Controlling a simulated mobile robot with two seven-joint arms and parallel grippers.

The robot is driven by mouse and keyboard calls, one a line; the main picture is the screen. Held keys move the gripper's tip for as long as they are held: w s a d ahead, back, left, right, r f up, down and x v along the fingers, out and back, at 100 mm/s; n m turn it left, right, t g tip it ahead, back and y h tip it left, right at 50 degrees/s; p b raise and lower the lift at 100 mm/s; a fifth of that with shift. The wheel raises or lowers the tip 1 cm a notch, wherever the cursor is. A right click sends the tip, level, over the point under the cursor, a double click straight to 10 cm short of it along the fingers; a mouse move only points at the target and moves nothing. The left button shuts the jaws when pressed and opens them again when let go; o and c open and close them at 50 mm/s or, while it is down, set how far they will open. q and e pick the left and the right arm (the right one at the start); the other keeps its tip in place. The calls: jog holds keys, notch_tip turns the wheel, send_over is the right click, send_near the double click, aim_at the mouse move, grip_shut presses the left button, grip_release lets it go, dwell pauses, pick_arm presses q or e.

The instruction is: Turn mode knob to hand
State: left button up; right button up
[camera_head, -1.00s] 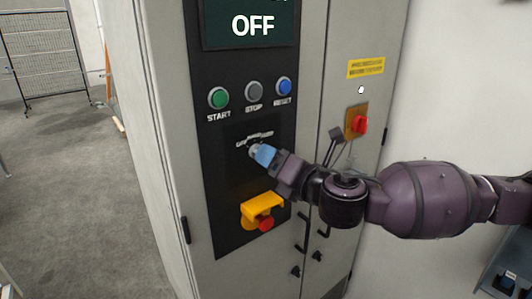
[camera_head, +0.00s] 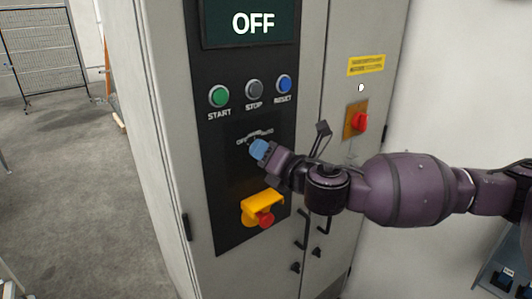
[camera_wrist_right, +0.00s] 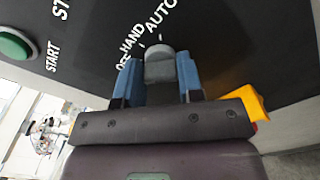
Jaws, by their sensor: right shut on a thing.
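The mode knob (camera_wrist_right: 158,68) is grey and sits on the black panel below the OFF, HAND and AUTO labels (camera_wrist_right: 145,32) in the right wrist view. My right gripper (camera_wrist_right: 158,78) has its blue fingers on either side of the knob and is shut on it. In the head view the right gripper (camera_head: 262,150) is at the panel, just under the mode labels, and hides the knob. I cannot tell exactly which label the knob points to. The screen (camera_head: 252,22) reads OFF. My left gripper is not in view.
Green START (camera_head: 219,96), grey STOP (camera_head: 254,89) and blue RESET (camera_head: 284,84) buttons sit above the knob. A red emergency button (camera_head: 265,219) under a yellow guard (camera_head: 260,204) sits below. A red rotary switch (camera_head: 360,122) is on the right door.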

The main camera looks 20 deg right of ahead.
jog(key=m+p, duration=0.1)
jog(key=m, duration=0.8)
jog(key=shift+d+f+m+p, duration=0.1)
jog(key=shift+m+p, duration=0.2)
dwell(0.6)
jog(key=o, duration=0.9)
